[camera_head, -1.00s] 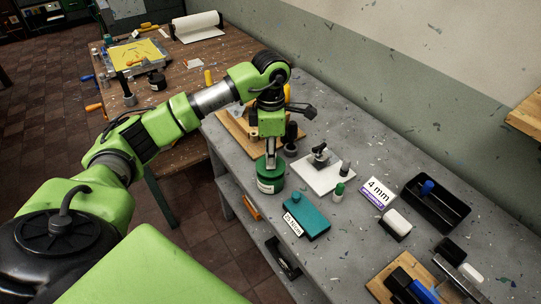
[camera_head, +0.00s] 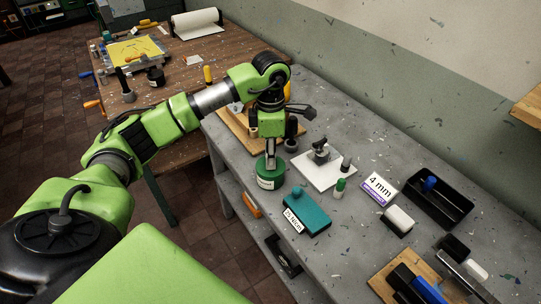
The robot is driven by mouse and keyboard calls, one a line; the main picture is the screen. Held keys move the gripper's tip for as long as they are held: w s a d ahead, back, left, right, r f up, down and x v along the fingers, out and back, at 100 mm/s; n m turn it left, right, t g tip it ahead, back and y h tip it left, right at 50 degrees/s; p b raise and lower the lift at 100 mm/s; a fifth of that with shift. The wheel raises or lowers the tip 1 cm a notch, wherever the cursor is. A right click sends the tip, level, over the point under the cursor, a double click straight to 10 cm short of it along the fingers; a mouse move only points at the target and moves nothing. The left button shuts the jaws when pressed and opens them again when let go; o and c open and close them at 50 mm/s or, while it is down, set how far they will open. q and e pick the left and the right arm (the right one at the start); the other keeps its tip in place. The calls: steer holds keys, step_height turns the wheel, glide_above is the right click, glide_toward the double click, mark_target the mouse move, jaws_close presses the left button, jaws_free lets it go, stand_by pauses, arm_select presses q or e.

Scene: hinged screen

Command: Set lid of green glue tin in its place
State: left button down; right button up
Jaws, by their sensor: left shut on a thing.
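The green glue tin (camera_head: 269,183) with a white label stands on the grey bench near its front edge. My left gripper (camera_head: 271,160) points down right above the tin, its fingers at the tin's top. It is shut on the lid, which is mostly hidden by the fingers; I cannot tell whether the lid touches the rim all round. My right gripper is not in view.
A teal box (camera_head: 307,212) lies just right of the tin. Behind it are a white plate (camera_head: 325,171) with a dark fitting and a small green-capped bottle (camera_head: 340,188). A wooden board (camera_head: 237,122) lies behind the gripper. A black tray (camera_head: 440,203) stands farther right.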

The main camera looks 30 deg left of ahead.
arm_select(q)
steer(key=c, duration=1.8)
jaws_free()
step_height(320, 180, up, 12)
steer(key=shift+f, duration=0.1)
